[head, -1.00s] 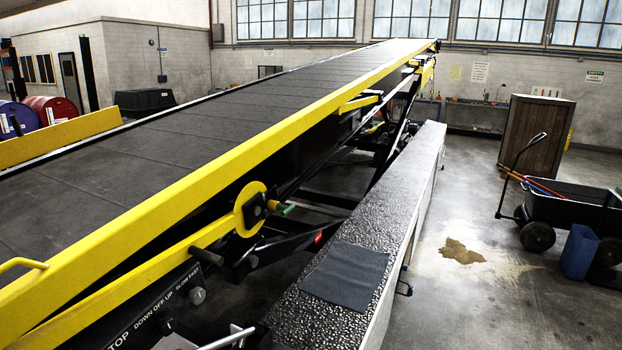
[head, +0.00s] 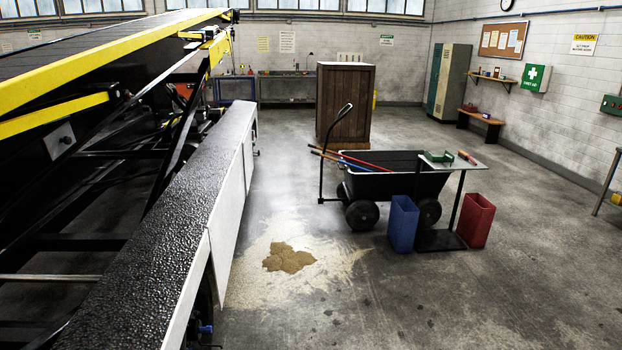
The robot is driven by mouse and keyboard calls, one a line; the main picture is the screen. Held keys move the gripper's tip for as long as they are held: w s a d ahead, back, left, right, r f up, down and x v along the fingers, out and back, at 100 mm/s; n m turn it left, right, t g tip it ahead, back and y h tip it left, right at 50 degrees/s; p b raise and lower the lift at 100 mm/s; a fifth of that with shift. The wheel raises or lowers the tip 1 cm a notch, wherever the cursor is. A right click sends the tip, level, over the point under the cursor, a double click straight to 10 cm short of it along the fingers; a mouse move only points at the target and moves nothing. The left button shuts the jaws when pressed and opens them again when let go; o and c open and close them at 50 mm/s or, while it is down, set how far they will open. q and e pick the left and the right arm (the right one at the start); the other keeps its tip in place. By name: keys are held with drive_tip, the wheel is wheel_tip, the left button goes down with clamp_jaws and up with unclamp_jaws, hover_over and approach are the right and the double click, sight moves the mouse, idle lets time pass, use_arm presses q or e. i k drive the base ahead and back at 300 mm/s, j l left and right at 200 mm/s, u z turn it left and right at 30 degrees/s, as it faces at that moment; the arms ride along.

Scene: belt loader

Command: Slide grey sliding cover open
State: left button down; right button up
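I cannot pick out a grey sliding cover with certainty in the head view. The belt loader (head: 110,75) fills the left side, with yellow rails and a dark open frame underneath. Its long side body has a black textured top (head: 165,225) and pale grey side panels (head: 228,230) facing the open floor. I cannot tell whether any of these panels slides. Neither of my grippers is in view.
A stain (head: 289,258) lies on the floor right of the loader. A black cart (head: 385,180), a blue bin (head: 402,223), a red bin (head: 476,220) and a wooden crate (head: 345,105) stand beyond. The floor at front right is clear.

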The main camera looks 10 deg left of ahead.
sight(60, 141)
drive_tip(key=i+u, duration=0.2)
drive_tip(key=i, duration=0.25)
drive_tip(key=i+l+u, duration=0.2)
drive_tip(key=i, duration=0.25)
drive_tip(key=i+l+u, duration=0.2)
drive_tip(key=i, duration=0.2)
drive_tip(key=i+j, duration=0.05)
drive_tip(key=j, duration=0.05)
